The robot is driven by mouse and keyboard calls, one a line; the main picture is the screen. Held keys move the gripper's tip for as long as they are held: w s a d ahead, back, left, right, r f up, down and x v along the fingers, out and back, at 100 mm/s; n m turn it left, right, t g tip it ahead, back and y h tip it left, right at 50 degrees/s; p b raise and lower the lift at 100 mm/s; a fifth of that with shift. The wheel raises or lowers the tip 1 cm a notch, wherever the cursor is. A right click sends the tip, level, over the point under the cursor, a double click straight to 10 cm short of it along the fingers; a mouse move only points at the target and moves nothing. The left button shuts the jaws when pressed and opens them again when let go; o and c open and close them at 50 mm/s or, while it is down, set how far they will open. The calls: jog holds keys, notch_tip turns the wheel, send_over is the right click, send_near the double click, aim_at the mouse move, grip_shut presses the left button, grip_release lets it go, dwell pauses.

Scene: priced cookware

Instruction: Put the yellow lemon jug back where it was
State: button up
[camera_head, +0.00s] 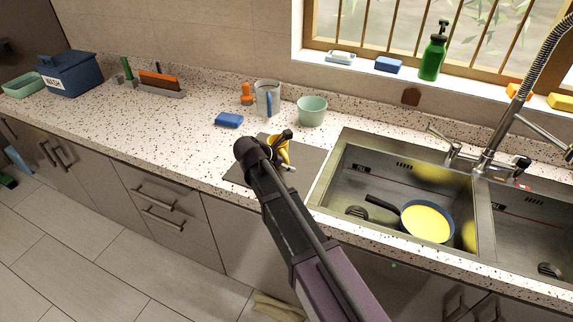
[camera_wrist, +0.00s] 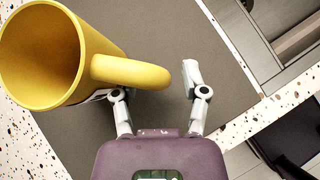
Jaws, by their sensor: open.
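The yellow jug (camera_head: 279,152) stands on a grey mat (camera_head: 312,163) left of the sink, partly hidden by my arm. In the wrist view the jug (camera_wrist: 85,50) fills the upper left, its open mouth tipped toward the camera's left. Its handle reaches right across my left finger, and its end lies close to my right fingertip. No lemon marking is visible. My gripper (camera_head: 288,152) is at the jug's handle. In the wrist view my gripper (camera_wrist: 155,84) has its fingers spread apart, with the handle end between or just above them; I cannot tell which.
A blue sponge (camera_head: 229,120), a glass-like jug with blue handle (camera_head: 268,98), an orange-topped item (camera_head: 247,94) and a green cup (camera_head: 312,110) stand behind the mat. The sink (camera_head: 345,180) holds a yellow pan (camera_head: 427,222). The counter at left is mostly clear.

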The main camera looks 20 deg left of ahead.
jog(key=p+v, duration=0.8)
jog(key=v, duration=0.3)
jog(key=shift+s+r, duration=0.3)
dwell(0.8)
jog(key=w+d+f+m+g+y, duration=0.1)
jog(key=d+f+m+g, duration=0.15)
jog(key=d+m, duration=0.75)
jog(key=w+d+f+m+g, duration=0.1)
jog(key=w+d+m+g, duration=0.15)
jog(key=d, duration=1.25)
jog(key=s+d+m+g+y, duration=0.1)
jog(key=s+d+m, duration=0.1)
jog(key=d+m, duration=0.3)
jog(key=s+d+f+m+y, duration=0.1)
jog(key=s+d+m, duration=0.2)
jog(key=d+m, duration=0.2)
jog(key=s+d+f+m+g+y, duration=0.1)
jog(key=d+m, duration=0.4)
jog(key=d, duration=0.5)
jog(key=shift+s+g+y, duration=0.3)
jog(key=shift+s+y, duration=0.2)
jog(key=shift+s, duration=0.65)
jog(key=shift+s+d+m, duration=0.25)
jog(key=shift+d+m, duration=0.15)
jog(key=shift+m, duration=0.15)
